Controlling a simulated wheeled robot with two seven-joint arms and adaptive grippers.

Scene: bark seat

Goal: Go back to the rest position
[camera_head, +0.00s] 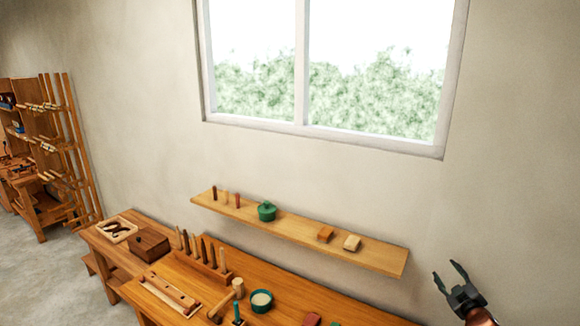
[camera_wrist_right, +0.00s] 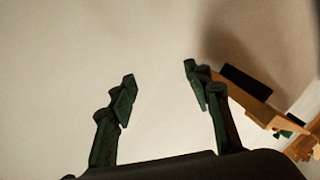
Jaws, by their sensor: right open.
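My right gripper (camera_head: 452,275) is at the lower right of the head view, in front of the bare wall and to the right of the wall shelf. Its two dark fingers are spread apart with nothing between them. The right wrist view shows the same open fingers (camera_wrist_right: 158,92) against the pale wall. My left gripper is in neither view.
A wooden wall shelf (camera_head: 300,232) holds a green lidded pot (camera_head: 267,211) and small blocks. Below it, a workbench (camera_head: 290,297) carries tools, a wooden box (camera_head: 150,244) and a green bowl (camera_head: 261,301). A tall rack (camera_head: 50,140) stands far left. A window (camera_head: 330,70) is above.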

